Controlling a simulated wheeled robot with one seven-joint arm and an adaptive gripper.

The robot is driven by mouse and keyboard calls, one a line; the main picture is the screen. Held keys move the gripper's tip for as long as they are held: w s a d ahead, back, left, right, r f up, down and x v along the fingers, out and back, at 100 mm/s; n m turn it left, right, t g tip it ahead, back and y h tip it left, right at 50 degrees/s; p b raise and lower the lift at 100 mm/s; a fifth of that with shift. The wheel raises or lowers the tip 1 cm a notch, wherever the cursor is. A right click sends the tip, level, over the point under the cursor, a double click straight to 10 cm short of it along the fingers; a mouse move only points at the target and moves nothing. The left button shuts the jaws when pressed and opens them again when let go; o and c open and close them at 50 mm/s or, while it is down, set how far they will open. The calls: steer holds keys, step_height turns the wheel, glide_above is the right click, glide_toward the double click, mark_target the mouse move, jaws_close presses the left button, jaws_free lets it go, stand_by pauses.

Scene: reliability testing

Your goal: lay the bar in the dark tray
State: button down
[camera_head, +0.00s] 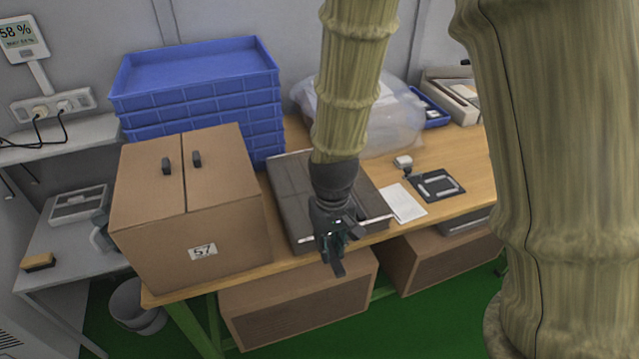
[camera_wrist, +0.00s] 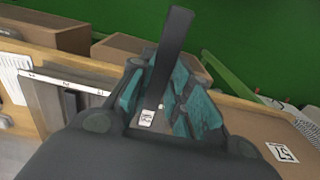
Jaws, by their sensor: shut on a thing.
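My gripper (camera_head: 336,232) is shut on a dark, narrow bar (camera_head: 338,268), which sticks out below the fingers in the head view. In the wrist view the bar (camera_wrist: 174,50) stands out between the teal finger pads, with a small white label near its base. The gripper is at the front edge of the table, in front of a wide dark grey tray (camera_head: 288,190) with a pale front rim. My arm hides part of that tray. Its pale rim also shows at left in the wrist view (camera_wrist: 65,82). The bar is apart from the tray.
A large cardboard box (camera_head: 190,220) marked 57 stands left of the tray; stacked blue crates (camera_head: 195,75) are behind. A white sheet (camera_head: 403,203) and a small black plate with pale strips (camera_head: 436,198) lie to the right. Cardboard boxes (camera_head: 300,300) sit below the table.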

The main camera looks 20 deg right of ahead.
steer(key=shift+w+r, duration=0.25)
steer(key=shift+w, duration=0.1)
steer(key=w+p, duration=0.1)
steer(key=w, duration=0.4)
steer(key=w+d+f+p, duration=0.1)
steer(key=w, duration=0.4)
steer(key=w+p, duration=0.1)
steer(key=w, duration=0.4)
steer(key=shift+d+f, duration=0.25)
steer(key=shift+d, duration=0.15)
steer(key=shift+f+p, duration=0.8)
steer(key=shift+f, duration=1)
steer(key=c, duration=1.4)
jaws_free()
steer(key=shift+f, duration=0.15)
steer(key=shift+o, duration=0.4)
step_height(320, 180, up, 12)
steer(key=b, duration=0.2)
steer(key=shift+r, duration=0.2)
